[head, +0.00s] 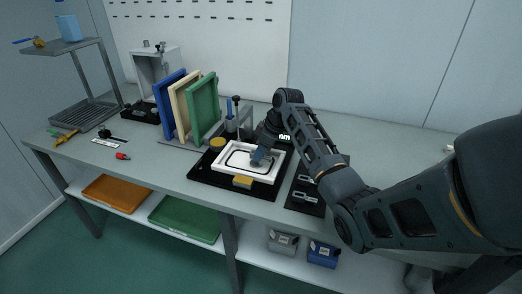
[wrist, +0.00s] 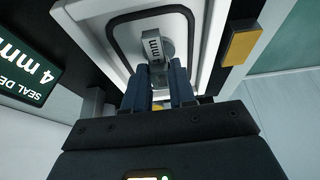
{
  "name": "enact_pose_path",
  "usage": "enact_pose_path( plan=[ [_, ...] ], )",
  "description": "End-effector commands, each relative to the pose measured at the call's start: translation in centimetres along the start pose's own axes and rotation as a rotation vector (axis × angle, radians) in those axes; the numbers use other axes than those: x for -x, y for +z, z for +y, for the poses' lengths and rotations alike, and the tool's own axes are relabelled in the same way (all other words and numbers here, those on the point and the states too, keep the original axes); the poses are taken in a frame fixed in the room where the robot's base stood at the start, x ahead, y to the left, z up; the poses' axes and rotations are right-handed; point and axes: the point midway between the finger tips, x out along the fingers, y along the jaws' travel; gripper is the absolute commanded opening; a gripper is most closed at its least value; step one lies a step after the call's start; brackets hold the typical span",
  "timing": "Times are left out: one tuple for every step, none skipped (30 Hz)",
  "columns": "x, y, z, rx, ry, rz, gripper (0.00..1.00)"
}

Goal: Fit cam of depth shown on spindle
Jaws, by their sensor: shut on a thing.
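My gripper (wrist: 160,82) has its two blue fingers shut on a grey cam (wrist: 152,47), whose label ends in "mm"; its digit is hard to read. The cam is over the white panel (wrist: 98,18), inside the black seal loop. A round grey part, possibly the spindle, shows partly behind the cam; I cannot tell whether the cam is seated on it. A dark green sign (wrist: 33,72) reads "SEAL DE…" and "4 mm". In the head view, my gripper (head: 262,155) points down over the white panel (head: 222,168). Two grey pieces (head: 305,179) lie on a black mat to the right.
Yellow blocks sit at the black fixture's edge, one in front (head: 242,182). Blue, cream and green panels (head: 203,105) stand in a rack to the left. A red-handled tool (head: 123,156) lies on the bench (head: 170,185). Orange and green trays (head: 185,218) rest below.

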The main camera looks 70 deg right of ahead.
Motion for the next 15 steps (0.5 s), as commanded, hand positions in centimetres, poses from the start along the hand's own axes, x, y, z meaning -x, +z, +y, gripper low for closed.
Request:
enact_pose_path(
  plan=[
    [-0.17, 0.06, -0.01, 0.000, 0.000, 0.000, 0.00],
    [-0.23, 0.09, -0.02, 0.000, 0.000, 0.000, 0.00],
    [-0.31, 0.12, -0.01, 0.000, 0.000, 0.000, 0.00],
    [-0.38, 0.15, -0.02, 0.000, 0.000, 0.000, 0.00],
    [-0.44, 0.18, -0.02, 0.000, 0.000, 0.000, 0.00],
    [-0.52, 0.22, -0.02, 0.000, 0.000, 0.000, 0.00],
    [-0.58, 0.25, -0.02, 0.000, 0.000, 0.000, 0.00],
    [-0.65, 0.28, -0.02, 0.000, 0.000, -0.001, 0.00],
    [-0.73, 0.32, -0.02, 0.000, 0.000, -0.001, 0.00],
    [-0.79, 0.34, -0.01, 0.000, 0.000, -0.001, 0.00],
    [-0.85, 0.37, -0.01, 0.000, 0.000, -0.001, 0.00],
    [-0.94, 0.41, -0.01, 0.000, 0.000, -0.001, 0.00],
    [-1.00, 0.45, -0.01, 0.000, -0.001, -0.001, 0.00],
    [-1.06, 0.47, 0.00, 0.000, 0.000, -0.001, 0.00],
    [-1.14, 0.51, 0.00, 0.000, 0.000, -0.001, 0.00]
  ],
)
